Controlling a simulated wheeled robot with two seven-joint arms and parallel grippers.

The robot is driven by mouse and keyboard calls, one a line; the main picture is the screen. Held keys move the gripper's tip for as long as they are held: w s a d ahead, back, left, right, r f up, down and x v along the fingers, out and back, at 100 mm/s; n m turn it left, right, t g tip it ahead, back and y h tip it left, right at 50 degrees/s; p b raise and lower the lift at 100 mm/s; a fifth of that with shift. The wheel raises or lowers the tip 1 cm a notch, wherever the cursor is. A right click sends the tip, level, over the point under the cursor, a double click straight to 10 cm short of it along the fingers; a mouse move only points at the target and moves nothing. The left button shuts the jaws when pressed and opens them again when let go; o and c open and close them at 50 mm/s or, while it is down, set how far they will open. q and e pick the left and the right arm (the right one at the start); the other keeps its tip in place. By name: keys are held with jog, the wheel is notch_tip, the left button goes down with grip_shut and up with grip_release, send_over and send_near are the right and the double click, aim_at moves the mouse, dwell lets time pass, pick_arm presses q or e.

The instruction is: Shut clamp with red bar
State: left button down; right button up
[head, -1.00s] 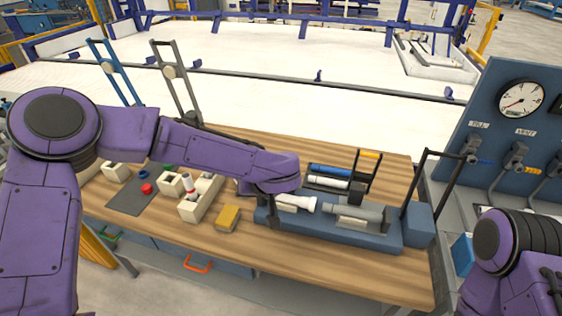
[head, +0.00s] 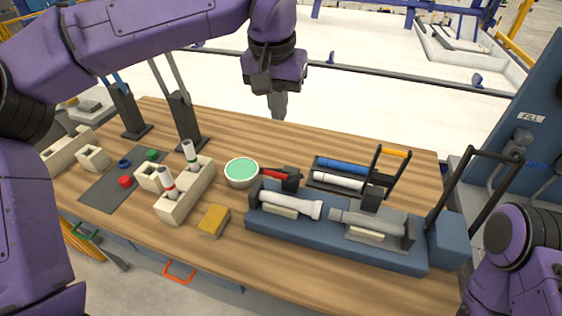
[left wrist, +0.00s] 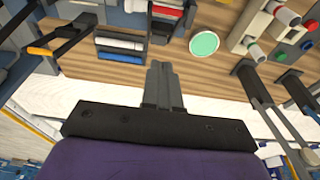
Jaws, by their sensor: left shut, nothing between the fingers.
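The clamp with the red bar (head: 275,175) sits at the back left of the blue fixture (head: 335,241). Its red bar lies low, nearly level, beside its dark block. It also shows at the top of the left wrist view (left wrist: 168,12). A white pipe (head: 290,204) lies in the fixture in front of it. A grey pipe (head: 372,221) lies to the right. My left gripper (head: 279,108) is raised above the table's back edge, behind the clamp and apart from it. Its fingers (left wrist: 161,70) are together and empty. My right gripper is out of view.
A tray (head: 317,182) holds blue and white pipes. A green-topped round dish (head: 241,172), yellow block (head: 214,220) and cream holder (head: 190,198) stand left. The front wood strip is mostly clear.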

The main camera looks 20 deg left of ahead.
pick_arm(q)
send_over(284, 176)
jog(key=w+a, duration=0.2)
jog(key=w, duration=0.1)
notch_tip(284, 176, down, 9)
jog(key=f, duration=0.1)
jog(key=s+f, duration=0.1)
jog(key=f, duration=0.1)
jog(key=s+f+p, duration=0.1)
jog(key=shift+s+f, duration=0.1)
jog(key=shift+f, duration=0.2)
jog(key=shift+d, duration=0.1)
jog(key=shift+f, duration=0.15)
